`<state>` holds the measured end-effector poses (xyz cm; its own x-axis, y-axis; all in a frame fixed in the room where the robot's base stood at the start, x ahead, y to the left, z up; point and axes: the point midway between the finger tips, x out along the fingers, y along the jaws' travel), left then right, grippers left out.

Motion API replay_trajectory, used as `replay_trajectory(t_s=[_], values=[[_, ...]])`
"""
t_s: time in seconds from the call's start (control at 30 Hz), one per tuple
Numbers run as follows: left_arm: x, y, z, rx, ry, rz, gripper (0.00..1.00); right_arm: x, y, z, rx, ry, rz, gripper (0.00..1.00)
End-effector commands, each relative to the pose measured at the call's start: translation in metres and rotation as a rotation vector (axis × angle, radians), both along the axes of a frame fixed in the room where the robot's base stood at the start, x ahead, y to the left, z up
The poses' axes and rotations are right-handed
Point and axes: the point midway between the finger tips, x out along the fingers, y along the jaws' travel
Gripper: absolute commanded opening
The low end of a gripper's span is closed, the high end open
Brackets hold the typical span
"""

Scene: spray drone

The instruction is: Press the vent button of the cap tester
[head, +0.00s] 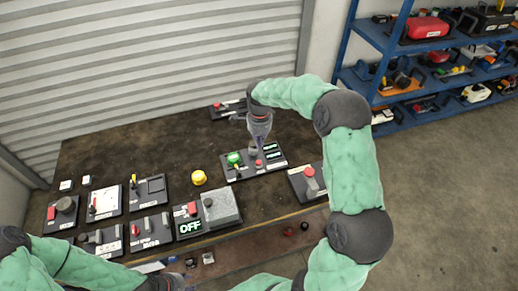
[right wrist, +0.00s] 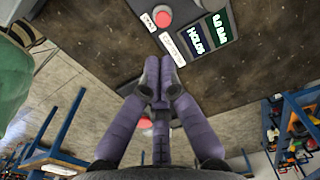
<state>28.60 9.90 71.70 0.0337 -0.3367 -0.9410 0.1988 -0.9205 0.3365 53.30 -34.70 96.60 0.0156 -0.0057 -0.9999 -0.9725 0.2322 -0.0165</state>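The cap tester (head: 232,175) is a dark board on the bench with a green cap (head: 234,158), a red button (head: 259,162) and two small displays. In the right wrist view the red button (right wrist: 162,17) has a white label beside it, and the displays read HOLDS (right wrist: 198,40) and 0.0 BAR. I cannot read the button's label. My right gripper (head: 256,149) points down above the tester, and its fingertips (right wrist: 158,68) are together, empty and apart from the button. My left gripper (head: 168,282) is low at the bottom left; its fingers are unclear.
A board with a red-topped part (head: 310,177) is to the right of the tester. A yellow knob (head: 198,177) is to its left, with an OFF display box (head: 190,227) and several other boards beyond. Blue shelves (head: 440,60) stand at the right.

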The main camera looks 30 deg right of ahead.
Motion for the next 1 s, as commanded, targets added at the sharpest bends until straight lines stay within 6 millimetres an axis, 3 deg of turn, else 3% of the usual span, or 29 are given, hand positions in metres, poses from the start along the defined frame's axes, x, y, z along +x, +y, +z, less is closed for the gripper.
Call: replay_trajectory(t_s=[0.23, 1.0], values=[[0.0, 0.0, 0.004, 0.0, 0.0, 0.0, 0.4, 0.0, 0.0, 0.018, 0.0, -0.001, 0.0, 0.0], [0.0, 0.0, 0.004, 0.0, 0.0, 0.0, 0.4, 0.0, 0.0, 0.018, 0.0, -0.002, -0.001, 0.0]])
